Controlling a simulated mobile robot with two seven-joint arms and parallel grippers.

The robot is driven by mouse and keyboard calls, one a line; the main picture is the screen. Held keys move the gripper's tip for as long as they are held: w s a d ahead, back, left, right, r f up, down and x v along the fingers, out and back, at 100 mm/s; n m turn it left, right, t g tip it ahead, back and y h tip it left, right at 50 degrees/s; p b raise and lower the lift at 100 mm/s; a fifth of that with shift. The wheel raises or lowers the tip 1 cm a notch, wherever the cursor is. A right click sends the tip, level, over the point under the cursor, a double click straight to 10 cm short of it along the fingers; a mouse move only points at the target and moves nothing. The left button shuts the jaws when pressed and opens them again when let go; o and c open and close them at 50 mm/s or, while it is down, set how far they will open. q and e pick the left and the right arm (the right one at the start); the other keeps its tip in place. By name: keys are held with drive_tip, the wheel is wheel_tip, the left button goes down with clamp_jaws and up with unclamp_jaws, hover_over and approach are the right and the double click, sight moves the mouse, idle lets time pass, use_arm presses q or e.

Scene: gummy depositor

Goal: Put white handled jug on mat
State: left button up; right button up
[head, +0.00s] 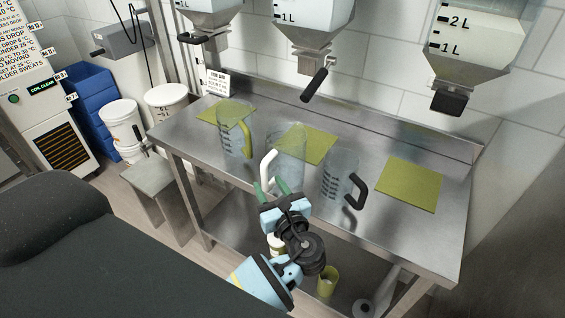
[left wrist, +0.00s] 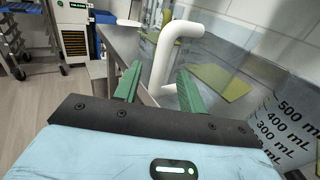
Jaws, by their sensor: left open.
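The white handled jug (head: 291,150) is clear and stands upright on the steel table, in front of the middle mat as seen from the head. Its white handle (head: 266,168) points left, toward my gripper. My left gripper (head: 271,186) is open, with its green fingers at the lower part of the handle. In the left wrist view the handle (left wrist: 170,55) rises between and just beyond the fingertips (left wrist: 160,82); contact cannot be told. Three yellow-green mats lie on the table: left (head: 208,114), middle (head: 322,144) and right (head: 408,186). My right gripper is not in view.
A yellow-handled jug (head: 232,133) stands to the left and a black-handled jug (head: 335,176) close to the right. Depositor hoppers with handled outlets (head: 313,84) hang above the table's back edge. The right mat is bare. A stool (head: 158,187) stands left of the table (head: 420,237).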

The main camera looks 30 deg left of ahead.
sight(266, 180)
use_arm(q)
drive_tip(key=x, duration=0.4)
drive_tip(key=shift+r, duration=0.15)
drive_tip(key=shift+d, duration=0.1)
clamp_jaws()
